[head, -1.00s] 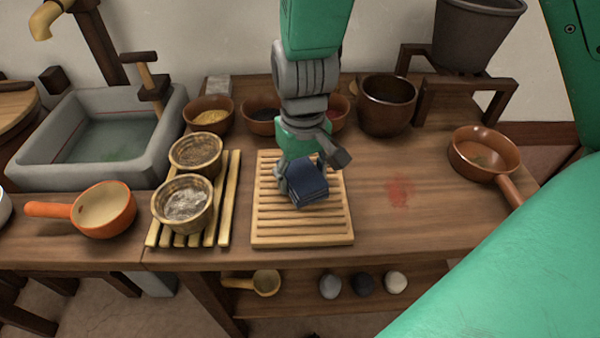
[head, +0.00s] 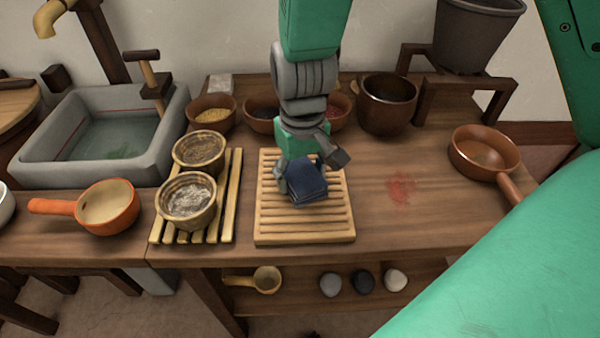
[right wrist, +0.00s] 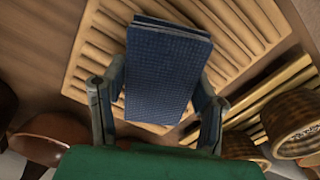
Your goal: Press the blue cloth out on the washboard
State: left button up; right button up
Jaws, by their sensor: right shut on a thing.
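The blue cloth (head: 308,184) is a folded, layered pad. It shows over the middle of the ribbed wooden washboard (head: 303,236) in the head view. My right gripper (head: 300,174) comes down from above and is shut on the cloth. In the right wrist view the cloth (right wrist: 160,75) sits between the two fingers, one along each side, with the washboard's ribs (right wrist: 235,30) behind it. Whether the cloth's underside touches the ribs is hidden. My left gripper is not in view.
Two woven bowls (head: 187,200) stand on a slatted rack (head: 228,210) left of the washboard. An orange pan (head: 108,207) and a stone sink (head: 60,175) are farther left. A brown pan (head: 485,152) sits right. The tabletop around a red stain (head: 401,190) is clear.

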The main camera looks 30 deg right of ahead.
jog(key=shift+s+f, duration=0.15)
jog(key=shift+f, duration=0.05)
dwell(1.1)
jog(key=shift+p, duration=0.3)
notch_tip(320, 180, up, 2)
jog(key=shift+r+p, duration=0.1)
jog(key=shift+p, duration=1.1)
notch_tip(320, 180, up, 5)
jog(key=p, duration=0.6)
jog(key=shift+w, duration=0.3)
